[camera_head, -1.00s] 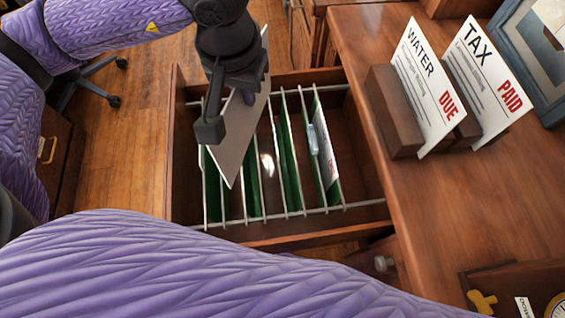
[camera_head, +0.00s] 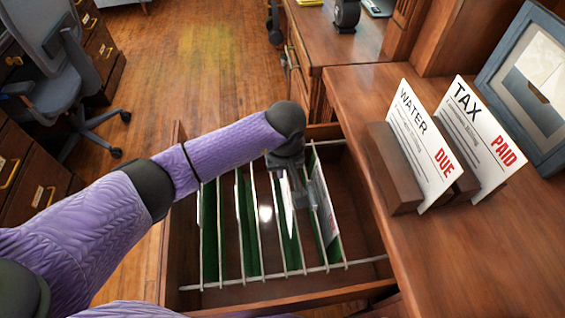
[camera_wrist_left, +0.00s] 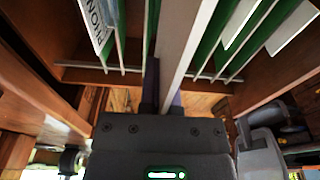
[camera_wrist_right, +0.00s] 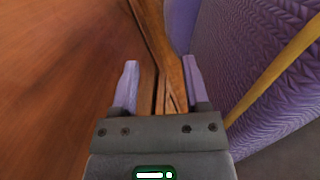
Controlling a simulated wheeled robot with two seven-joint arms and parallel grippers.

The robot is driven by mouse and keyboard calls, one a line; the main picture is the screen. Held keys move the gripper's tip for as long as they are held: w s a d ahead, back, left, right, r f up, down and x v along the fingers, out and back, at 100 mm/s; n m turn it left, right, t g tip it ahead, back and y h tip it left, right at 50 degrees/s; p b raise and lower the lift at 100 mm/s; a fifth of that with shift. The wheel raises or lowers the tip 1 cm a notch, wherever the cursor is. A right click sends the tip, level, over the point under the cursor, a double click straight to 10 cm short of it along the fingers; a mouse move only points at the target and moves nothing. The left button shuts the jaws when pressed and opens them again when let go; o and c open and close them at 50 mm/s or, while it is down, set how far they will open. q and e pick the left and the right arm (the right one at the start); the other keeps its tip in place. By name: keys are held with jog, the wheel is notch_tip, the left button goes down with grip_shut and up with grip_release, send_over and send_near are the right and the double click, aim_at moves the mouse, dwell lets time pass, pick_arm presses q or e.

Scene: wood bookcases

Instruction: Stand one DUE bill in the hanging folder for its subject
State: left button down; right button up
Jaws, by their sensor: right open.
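The hanging folders (camera_head: 245,225) are green and hang on rails in the open drawer (camera_head: 173,265). My left gripper (camera_head: 300,200) reaches down among them at the right half. In the left wrist view it is shut on a pale bill (camera_wrist_left: 185,50), seen nearly edge-on between green folder sheets; I cannot tell which folder it is in. Its print is hidden. A filed sheet (camera_head: 325,212) stands in the rightmost folder. The WATER DUE bill (camera_head: 420,140) and the TAX PAID bill (camera_head: 485,140) stand on the desk. My right gripper (camera_wrist_right: 158,85) is open and empty.
Wooden holders (camera_head: 395,175) support the two desk bills. A blue-grey picture frame (camera_head: 500,75) stands behind them. An office chair (camera_head: 60,80) is at the far left. The desk front beside the drawer is bare.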

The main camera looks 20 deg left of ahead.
pick_arm(q)
notch_tip(320, 180, down, 7)
jog(key=b, duration=0.4)
jog(key=shift+b, duration=0.4)
jog(key=shift+f, duration=0.3)
jog(key=shift+f+b, duration=0.15)
jog(key=shift+b, duration=0.15)
pick_arm(e)
jog(key=shift+g, duration=0.3)
jog(key=f, duration=0.3)
jog(key=s+f, duration=0.1)
jog(key=f, duration=0.1)
jog(key=shift+s+d+f, duration=0.1)
jog(key=shift+d+f, duration=0.15)
jog(key=shift+d, duration=0.15)
jog(key=shift+s, duration=0.1)
